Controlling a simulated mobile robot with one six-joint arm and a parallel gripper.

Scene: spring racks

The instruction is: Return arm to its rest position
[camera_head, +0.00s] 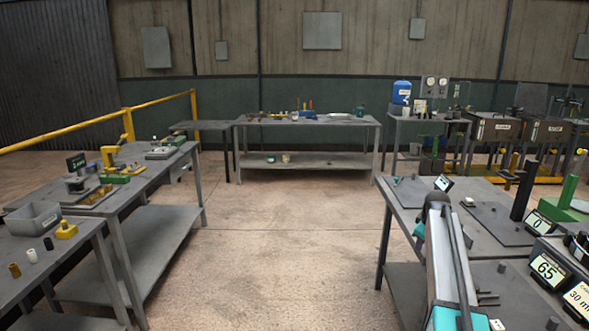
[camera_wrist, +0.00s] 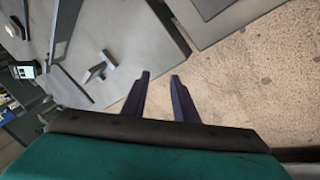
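My gripper (camera_wrist: 160,88) shows in the wrist view with its two dark fingers apart and nothing between them. It points down over the bare floor beside a grey table edge. In the head view my arm reaches up at the lower right, in front of the right table (camera_head: 400,199). The fingers cannot be made out in the head view.
Workbenches with small parts and a grey bin (camera_head: 33,217) stand at left. A back table (camera_head: 305,122) stands beyond. The middle floor (camera_head: 270,230) is clear.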

